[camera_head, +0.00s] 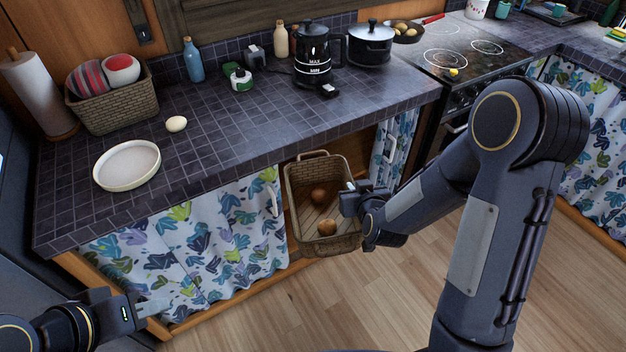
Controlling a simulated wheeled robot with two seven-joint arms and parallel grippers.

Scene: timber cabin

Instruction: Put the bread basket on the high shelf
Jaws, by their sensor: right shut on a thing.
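The bread basket (345,243) is a woven tan basket with two round brown rolls inside, in the middle of the head view. It hangs in front of the open gap under the counter, above the floor. My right gripper (348,199) is shut on the basket's right side wall. My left gripper (154,306) is at the lower left, apart from the basket and in front of the curtain; its finger gap is not clear. No high shelf shows in this view.
The dark tiled counter (235,135) carries a white dish (127,165), an egg (176,124), another woven basket (118,107), bottles, a black kettle (313,55) and a pot (370,45). A stove (460,50) stands right. Patterned curtains (200,240) hang below. The wooden floor (300,310) is clear.

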